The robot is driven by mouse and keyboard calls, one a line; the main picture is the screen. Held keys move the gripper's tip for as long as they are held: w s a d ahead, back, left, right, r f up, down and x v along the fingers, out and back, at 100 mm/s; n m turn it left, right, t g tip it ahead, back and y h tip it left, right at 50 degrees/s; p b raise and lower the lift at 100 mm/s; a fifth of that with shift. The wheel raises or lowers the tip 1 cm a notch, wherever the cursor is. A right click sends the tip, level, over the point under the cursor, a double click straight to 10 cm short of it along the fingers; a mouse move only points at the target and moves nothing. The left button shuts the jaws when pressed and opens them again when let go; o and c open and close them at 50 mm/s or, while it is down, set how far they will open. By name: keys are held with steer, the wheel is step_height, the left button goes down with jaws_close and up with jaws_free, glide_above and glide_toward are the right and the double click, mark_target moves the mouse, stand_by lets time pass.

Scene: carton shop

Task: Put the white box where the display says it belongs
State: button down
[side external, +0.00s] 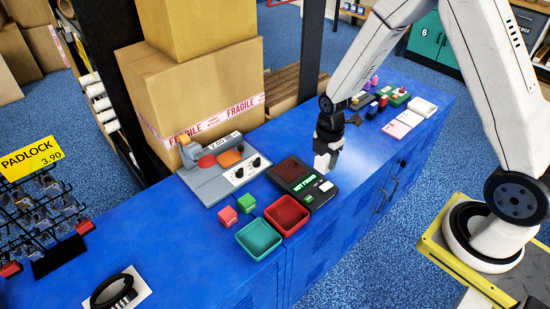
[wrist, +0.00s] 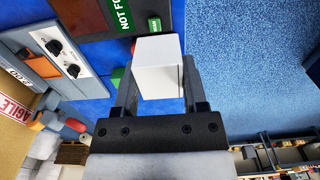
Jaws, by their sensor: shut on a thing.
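My gripper (side external: 328,152) is shut on the white box (side external: 323,163) and holds it above the blue counter, beside a black device. The white box also fills the middle of the wrist view (wrist: 158,66), between both fingers. The black device (side external: 320,192) has a dark reddish plate and a green lit display (side external: 304,183); its text starts with "NOT F", the rest is too small or cut off. A red tray (side external: 287,229) and a teal tray (side external: 244,239) stand in front of the device, both looking empty.
A red cube (side external: 227,217) and a green cube (side external: 246,203) sit left of the trays. A grey machine with knobs (side external: 222,176) stands behind them, before stacked cartons (side external: 190,85).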

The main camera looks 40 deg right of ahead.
steer(key=s+a+f, duration=0.2)
steer(key=s+a, duration=0.7)
steer(key=s, duration=0.2)
steer(key=shift+s, duration=0.4)
steer(key=shift+w+a+f, duration=0.1)
steer(key=w+f, duration=0.1)
steer(key=w, duration=0.2)
steer(key=w+a+f, duration=0.1)
steer(key=w, duration=0.2)
steer(key=w+f, duration=0.2)
steer(key=w, duration=0.1)
steer(key=shift+a, duration=0.15)
glide_above(288, 220)
steer(key=f, duration=0.4)
steer(key=shift+s+f, duration=0.15)
steer(key=shift+s, duration=0.25)
steer(key=shift+w+f, duration=0.4)
steer(key=shift+f, duration=0.05)
